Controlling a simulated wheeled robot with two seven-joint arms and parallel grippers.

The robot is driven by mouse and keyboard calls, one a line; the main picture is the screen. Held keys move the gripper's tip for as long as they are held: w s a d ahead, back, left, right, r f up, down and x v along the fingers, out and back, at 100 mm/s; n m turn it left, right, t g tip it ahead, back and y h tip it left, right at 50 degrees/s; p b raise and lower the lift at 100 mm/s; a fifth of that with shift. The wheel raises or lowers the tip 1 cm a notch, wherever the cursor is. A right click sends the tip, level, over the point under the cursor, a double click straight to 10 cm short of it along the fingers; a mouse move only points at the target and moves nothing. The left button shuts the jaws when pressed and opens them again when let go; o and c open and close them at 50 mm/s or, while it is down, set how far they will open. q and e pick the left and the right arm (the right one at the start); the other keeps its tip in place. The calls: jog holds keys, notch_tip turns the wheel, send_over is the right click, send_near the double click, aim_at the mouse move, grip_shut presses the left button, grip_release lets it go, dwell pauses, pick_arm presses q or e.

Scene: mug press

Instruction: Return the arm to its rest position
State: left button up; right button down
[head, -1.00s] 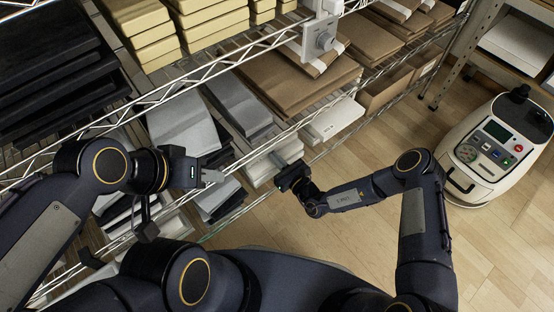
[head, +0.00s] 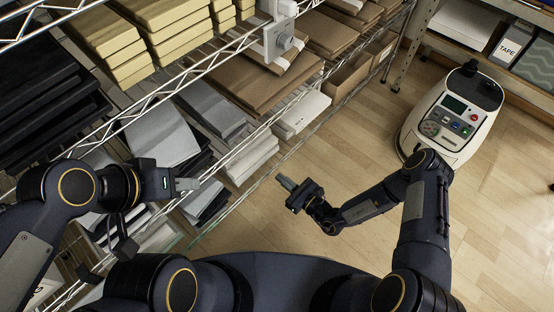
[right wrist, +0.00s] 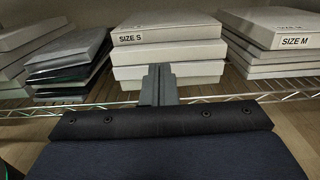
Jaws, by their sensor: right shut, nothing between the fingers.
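My right gripper (head: 286,183) is over the wood floor, apart from the shelf, shut and empty. Its closed fingers also show in the right wrist view (right wrist: 159,80), pointing toward stacks of white boxes with nothing held between them. My right arm (head: 375,205) is bent at the elbow. My left gripper (head: 187,184) is at the left, in front of the grey and black stacks on the rack; no object shows in it, and its finger gap cannot be made out.
The wire rack (head: 170,95) runs diagonally across the left. It carries brown boxes (head: 265,85), white boxes (head: 250,160) and a white device (head: 280,38). A white machine with a control panel (head: 452,118) stands on the floor at right. Floor (head: 320,140) between is clear.

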jog(key=shift+d, duration=0.1)
jog(key=s+d+r+n+g+y, duration=0.1)
jog(key=d+r+n+g, duration=0.15)
jog(key=r+n, duration=0.4)
jog(key=s+d+r+n+g, duration=0.15)
jog(key=r+n+g, duration=0.25)
jog(key=r, duration=0.6)
jog(key=d+r+n+g+y, duration=0.1)
jog(key=d+r+n+g, duration=0.3)
jog(key=r, duration=0.5)
jog(key=s+d+r+n+t+h, duration=0.3)
jog(key=s+d+r+n+h, duration=0.3)
jog(key=s, duration=0.3)
jog(key=s+d+r+n+t+h, duration=0.2)
jog(key=s+d+r+n+h, duration=0.15)
jog(key=s+d+h, duration=0.4)
notch_tip(320, 180, up, 30)
jog(key=s+d+p, duration=0.1)
jog(key=s+p, duration=0.1)
jog(key=p, duration=2.7)
jog(key=shift+s+y, duration=0.15)
jog(key=shift+y, duration=0.3)
